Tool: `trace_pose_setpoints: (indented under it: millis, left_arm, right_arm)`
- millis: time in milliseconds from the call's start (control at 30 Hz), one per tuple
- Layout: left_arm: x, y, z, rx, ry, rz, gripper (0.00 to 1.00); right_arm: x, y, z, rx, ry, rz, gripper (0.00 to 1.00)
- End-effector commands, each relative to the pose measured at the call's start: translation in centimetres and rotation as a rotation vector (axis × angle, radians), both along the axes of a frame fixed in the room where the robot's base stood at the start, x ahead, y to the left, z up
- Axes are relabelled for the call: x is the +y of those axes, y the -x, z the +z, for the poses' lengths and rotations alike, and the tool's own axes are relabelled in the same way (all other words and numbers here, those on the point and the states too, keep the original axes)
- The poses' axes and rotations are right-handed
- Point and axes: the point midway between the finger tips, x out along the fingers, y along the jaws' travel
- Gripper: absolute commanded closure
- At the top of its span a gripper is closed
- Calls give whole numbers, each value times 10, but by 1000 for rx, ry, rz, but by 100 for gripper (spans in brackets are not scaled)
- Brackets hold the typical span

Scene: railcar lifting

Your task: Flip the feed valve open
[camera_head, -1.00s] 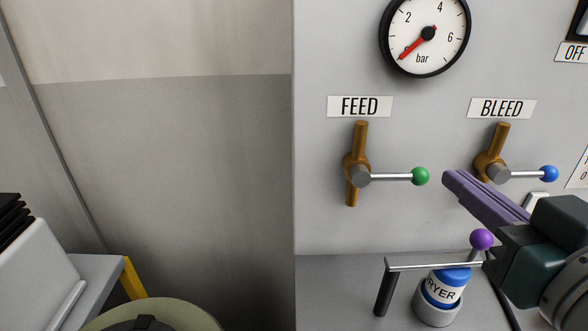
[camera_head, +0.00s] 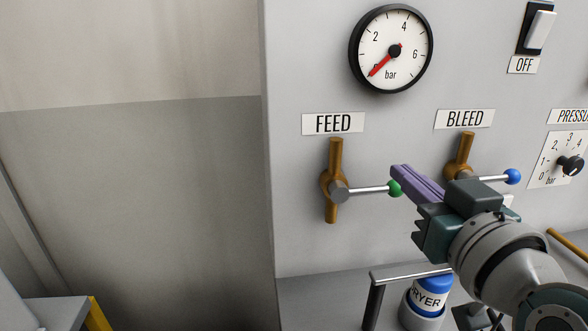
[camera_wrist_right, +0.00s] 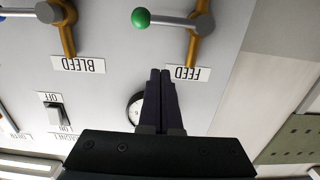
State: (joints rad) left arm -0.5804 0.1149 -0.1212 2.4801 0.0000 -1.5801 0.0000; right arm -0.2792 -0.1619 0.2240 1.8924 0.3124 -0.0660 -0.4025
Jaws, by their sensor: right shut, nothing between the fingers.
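The feed valve (camera_head: 338,191) is a brass fitting on a vertical pipe under the FEED label. Its silver lever points right, level, and ends in a green ball (camera_head: 394,188). My right gripper (camera_head: 398,173) has purple fingers, shut and empty. In the right wrist view, which is upside down, the fingers (camera_wrist_right: 160,75) point towards the lever and the green ball (camera_wrist_right: 140,18) lies just beyond the tips. My left gripper is not in view.
The bleed valve (camera_head: 460,171) with its blue-ball lever (camera_head: 512,176) is close on the right, partly behind my gripper. A bar gauge (camera_head: 391,49) above reads near zero. A dryer canister (camera_head: 430,295) and a rail (camera_head: 410,272) are below. The wall left of the panel is clear.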

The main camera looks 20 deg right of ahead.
Motion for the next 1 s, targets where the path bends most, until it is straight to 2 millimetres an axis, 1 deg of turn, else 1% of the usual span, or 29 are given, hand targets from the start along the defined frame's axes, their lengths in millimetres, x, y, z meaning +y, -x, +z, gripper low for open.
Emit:
trace_pose_setpoints:
  millis: [33,200,233,300,400,500,1000]
  left_arm:
    - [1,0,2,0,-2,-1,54]
    - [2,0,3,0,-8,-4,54]
    - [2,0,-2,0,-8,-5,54]
    - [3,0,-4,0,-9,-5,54]
    - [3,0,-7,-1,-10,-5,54]
    - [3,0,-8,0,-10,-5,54]
    - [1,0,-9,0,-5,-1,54]
  right_arm:
    - [-3,-12,2,-3,1,1,100]
    - [-11,-45,-1,-2,0,0,100]
    - [-11,-44,-13,3,1,1,100]
    - [-11,-45,-24,4,1,1,100]
    - [-11,-47,-34,2,1,1,100]
    - [-12,-48,-40,2,1,0,100]
    - [-12,-48,-42,-1,-6,0,100]
